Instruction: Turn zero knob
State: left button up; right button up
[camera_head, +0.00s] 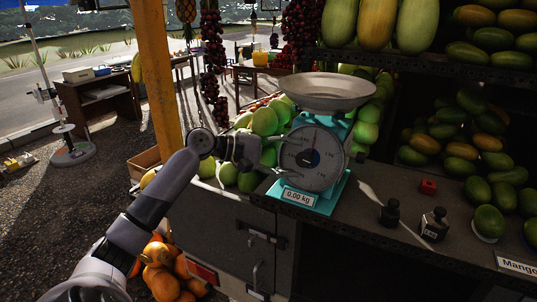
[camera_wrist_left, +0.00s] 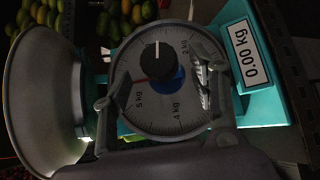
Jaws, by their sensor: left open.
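A teal scale (camera_head: 338,190) with a round dial (camera_head: 325,172) and a metal pan (camera_head: 327,92) stands on the counter. A dark knob (camera_head: 309,157) sits at the dial's centre. In the left wrist view, the scale appears turned sideways, and the black knob (camera_wrist_left: 154,58) shows a white mark, with a red needle and a blue patch beside it. The label (camera_head: 298,198) reads 0.00 kg. My left gripper (camera_head: 281,157) is open and empty in front of the dial, its fingers (camera_wrist_left: 157,88) spread to either side of the knob, apart from it. My right gripper is out of view.
Two dark weights (camera_head: 434,225) and a small red block (camera_head: 428,187) stand on the counter (camera_head: 375,235) right of the scale. Green fruit (camera_head: 264,121) lies behind and left of the scale. A yellow post (camera_head: 157,75) rises behind my left arm.

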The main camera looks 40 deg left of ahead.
pick_arm(q)
jog(key=v, duration=0.7)
jog(key=shift+s+a, duration=0.2)
jog(key=shift+s, duration=0.15)
